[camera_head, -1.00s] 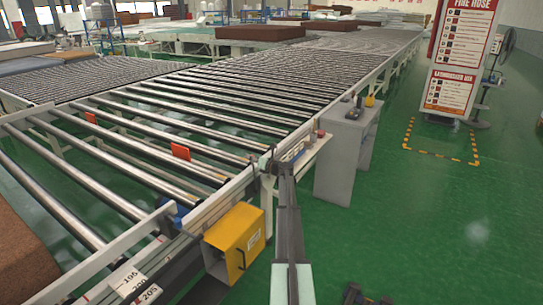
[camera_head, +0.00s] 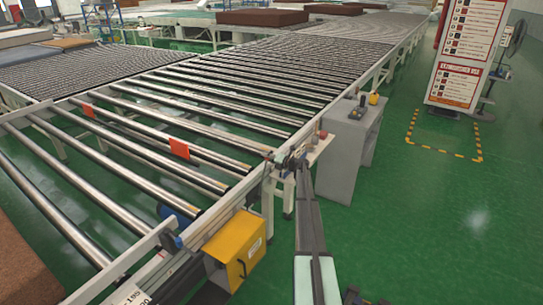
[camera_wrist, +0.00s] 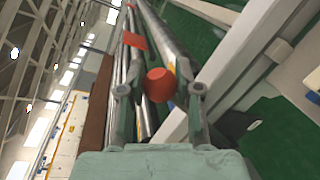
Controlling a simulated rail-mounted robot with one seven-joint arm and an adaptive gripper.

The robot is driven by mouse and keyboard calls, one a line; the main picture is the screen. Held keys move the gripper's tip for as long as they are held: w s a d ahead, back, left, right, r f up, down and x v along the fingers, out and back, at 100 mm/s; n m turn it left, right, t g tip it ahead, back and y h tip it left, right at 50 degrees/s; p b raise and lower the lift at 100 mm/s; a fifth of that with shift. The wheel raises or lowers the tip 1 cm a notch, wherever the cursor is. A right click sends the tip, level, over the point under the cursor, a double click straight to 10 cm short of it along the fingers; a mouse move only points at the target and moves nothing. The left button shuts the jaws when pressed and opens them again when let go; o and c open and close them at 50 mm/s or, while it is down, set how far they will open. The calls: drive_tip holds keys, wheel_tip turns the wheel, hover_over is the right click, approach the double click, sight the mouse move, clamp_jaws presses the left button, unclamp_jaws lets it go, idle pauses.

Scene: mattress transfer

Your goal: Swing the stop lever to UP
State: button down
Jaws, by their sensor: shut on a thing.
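A red knob (camera_wrist: 158,86), which looks like the stop lever's end, sits between the fingers of my gripper (camera_wrist: 160,98) in the wrist view. My gripper is shut on it. In the head view my gripper (camera_head: 287,161) is at the right side rail of the roller conveyor (camera_head: 215,132), just above the rail's edge. The lever's shaft and any UP marking are hidden or too small to make out there, so I cannot tell its angle.
A yellow box (camera_head: 232,243) is fixed to the conveyor's near side, left of my arm. A grey console (camera_head: 345,158) stands close right of my gripper. Red tags (camera_head: 179,148) show among the rollers. Green floor lies open to the right.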

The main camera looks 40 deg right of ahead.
drive_tip(key=shift+w+d, duration=0.15)
drive_tip(key=c, duration=0.8)
unclamp_jaws()
drive_tip(key=shift+f, duration=0.1)
drive_tip(key=v, duration=1.2)
